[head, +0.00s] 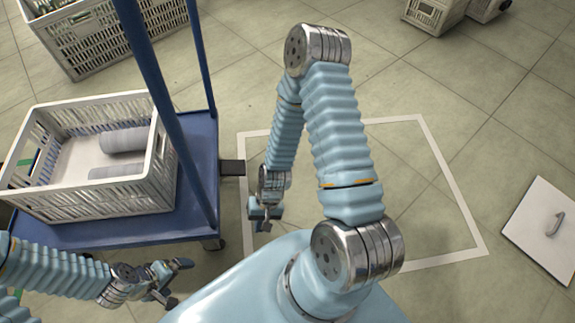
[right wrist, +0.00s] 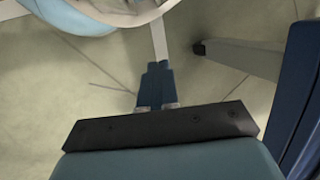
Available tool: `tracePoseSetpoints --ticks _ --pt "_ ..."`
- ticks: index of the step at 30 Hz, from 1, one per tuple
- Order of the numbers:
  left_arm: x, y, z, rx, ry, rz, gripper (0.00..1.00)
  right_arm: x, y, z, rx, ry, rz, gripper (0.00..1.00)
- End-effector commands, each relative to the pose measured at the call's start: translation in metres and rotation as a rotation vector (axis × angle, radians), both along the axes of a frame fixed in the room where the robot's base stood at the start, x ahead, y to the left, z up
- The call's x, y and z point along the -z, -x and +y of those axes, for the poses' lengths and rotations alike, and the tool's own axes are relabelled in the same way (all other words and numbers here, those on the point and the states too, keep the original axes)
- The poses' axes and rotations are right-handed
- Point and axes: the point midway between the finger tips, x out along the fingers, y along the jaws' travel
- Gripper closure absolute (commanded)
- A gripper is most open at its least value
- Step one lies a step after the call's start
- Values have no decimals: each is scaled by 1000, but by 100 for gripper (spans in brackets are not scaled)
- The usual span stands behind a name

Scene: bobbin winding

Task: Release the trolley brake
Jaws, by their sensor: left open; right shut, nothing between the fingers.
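The blue trolley (head: 120,232) stands at the left of the head view and carries a white crate. A dark flat pedal-like tab (head: 232,167) sticks out from its right edge. My right gripper (head: 266,222) hangs below and right of that tab, apart from it in the picture. It is shut and empty; its blue fingers (right wrist: 155,85) meet in the right wrist view. A grey bar with a black end (right wrist: 235,57) lies right of these fingers; I cannot tell whether it is the tab. My left gripper (head: 178,283) is open and empty by the trolley's near side.
The white crate (head: 95,207) holds grey rolls. A blue post (head: 160,90) rises from the trolley. Another crate (head: 100,40) stands behind. A white line (head: 448,184) marks a floor square. A white panel with a handle (head: 540,230) lies at right. The floor between is clear.

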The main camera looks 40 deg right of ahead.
Motion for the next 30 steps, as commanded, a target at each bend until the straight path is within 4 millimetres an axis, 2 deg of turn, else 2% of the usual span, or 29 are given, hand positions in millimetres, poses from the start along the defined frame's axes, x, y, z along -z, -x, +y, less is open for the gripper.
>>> tracePoseSetpoints --ticks 1,8,11,13,16,18,22,26,30 --pt "7 0 0 0 0 0 0 9 -1 -5 48 -10 40 100" --pt "28 0 0 -1 1 1 0 34 -7 -30 374 -140 302 100" --pt "42 0 0 -1 2 2 0 41 -20 -45 570 -264 433 100" --pt "53 -1 0 -1 2 2 0 43 -36 -61 732 -396 523 100" --pt "70 -1 0 -2 4 3 0 36 -69 -99 960 -656 618 100" --pt "78 -1 0 -2 5 4 0 25 -90 -133 1079 -842 642 100" --pt "84 -1 0 -2 6 4 0 5 -108 -176 1173 -1059 636 100" --pt "84 -1 0 -2 6 5 0 -5 -113 -191 1196 -1137 626 100" --pt "81 -1 0 -2 6 5 0 -7 -117 -184 1195 -1142 629 100"
